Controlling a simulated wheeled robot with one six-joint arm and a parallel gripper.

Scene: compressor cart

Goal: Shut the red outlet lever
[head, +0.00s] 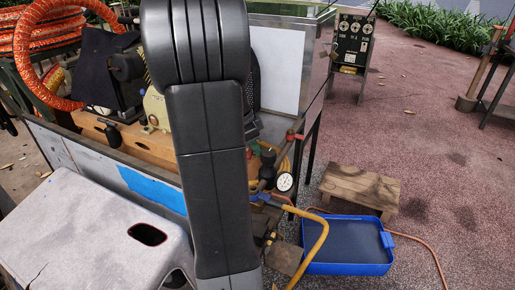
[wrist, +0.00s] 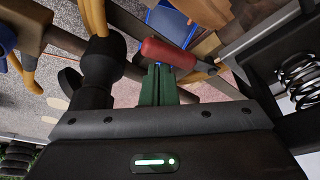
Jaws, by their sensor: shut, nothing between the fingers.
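The red outlet lever (head: 294,136) shows in the head view just right of my arm, on the pipework at the cart's end. In the wrist view a red rounded handle (wrist: 168,53) lies crosswise, slightly tilted, right at the tips of my gripper (wrist: 158,70). My gripper's green fingers are shut together with nothing between them. The fingertips meet the handle's near side in the picture; I cannot tell whether they touch it. In the head view my own arm hides much of the cart's middle.
A pressure gauge (head: 285,182) and a yellow hose (head: 318,238) are below the lever. A blue tray (head: 347,268) and a wooden stool (head: 360,184) stand on the ground to the right. In the wrist view a black fitting (wrist: 103,65) stands close left of the fingers.

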